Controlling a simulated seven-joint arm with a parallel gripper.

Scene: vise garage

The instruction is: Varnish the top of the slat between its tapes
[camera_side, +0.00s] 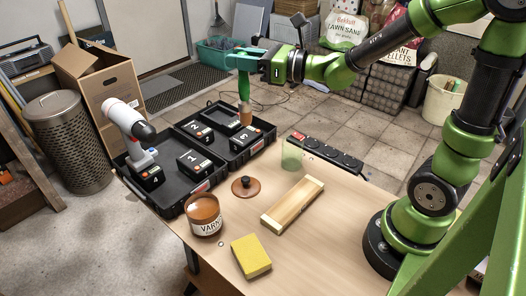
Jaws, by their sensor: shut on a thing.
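The slat (291,206) lies flat on the table, pale wood with a lighter band of tape at each end. An open jar of amber varnish (205,226) with a white label stands to its left. My gripper (244,62) is shut on the green handle of a brush (243,88). The brush hangs upright, bristles down, and its brown lower end shows in front of the black case's far right part. I cannot tell its exact height. My gripper is well above and behind the slat.
A brown lid with a black knob (246,187) lies between jar and slat. A yellow sponge (250,257) is at the front. A greenish translucent cup (292,155) and a power strip (327,152) stand behind the slat. The open black case (172,206) holds numbered batteries and a drill (130,125).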

